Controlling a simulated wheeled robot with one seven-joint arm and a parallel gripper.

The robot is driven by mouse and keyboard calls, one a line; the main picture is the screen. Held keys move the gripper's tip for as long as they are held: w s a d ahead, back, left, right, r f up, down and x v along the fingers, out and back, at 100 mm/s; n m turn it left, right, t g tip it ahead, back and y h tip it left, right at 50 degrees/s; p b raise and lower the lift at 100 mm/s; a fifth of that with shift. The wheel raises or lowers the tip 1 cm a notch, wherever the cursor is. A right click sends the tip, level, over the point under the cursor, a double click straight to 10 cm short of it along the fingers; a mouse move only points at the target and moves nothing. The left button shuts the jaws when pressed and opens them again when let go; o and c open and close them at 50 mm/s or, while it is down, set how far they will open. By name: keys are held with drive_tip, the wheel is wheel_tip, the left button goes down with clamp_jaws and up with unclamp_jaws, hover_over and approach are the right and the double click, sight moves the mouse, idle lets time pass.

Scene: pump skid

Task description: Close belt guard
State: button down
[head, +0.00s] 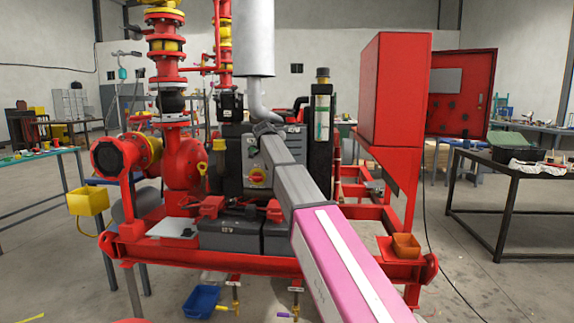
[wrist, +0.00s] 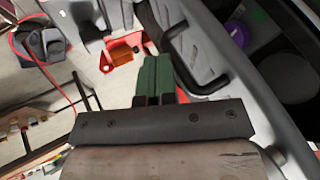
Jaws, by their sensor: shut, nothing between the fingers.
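In the wrist view, a grey curved panel, which looks like the belt guard (wrist: 214,78), runs down the right of centre with a dark bar handle (wrist: 178,45) on it. To its right is a dark recess with a round dark disc and a purple part. My gripper (wrist: 153,75), with green fingers, is shut and empty, just left of the panel and handle; I cannot tell whether it touches them. In the head view my arm reaches forward to the engine, and my gripper (head: 266,128) is small there; I cannot make out the guard clearly.
The red skid frame (head: 215,262) surrounds the engine, with black batteries (head: 230,233) at the front. A red cabinet (head: 396,90) stands right of my arm.

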drive_tip(key=shift+m, duration=0.4)
drive_tip(key=shift+w+a, duration=0.3)
drive_tip(key=shift+w, duration=0.5)
drive_tip(key=shift+w+a, duration=0.35)
drive_tip(key=shift+w, duration=0.45)
drive_tip(key=shift+w+a, duration=0.3)
drive_tip(key=shift+w, duration=0.5)
drive_tip(key=shift+w, duration=0.1)
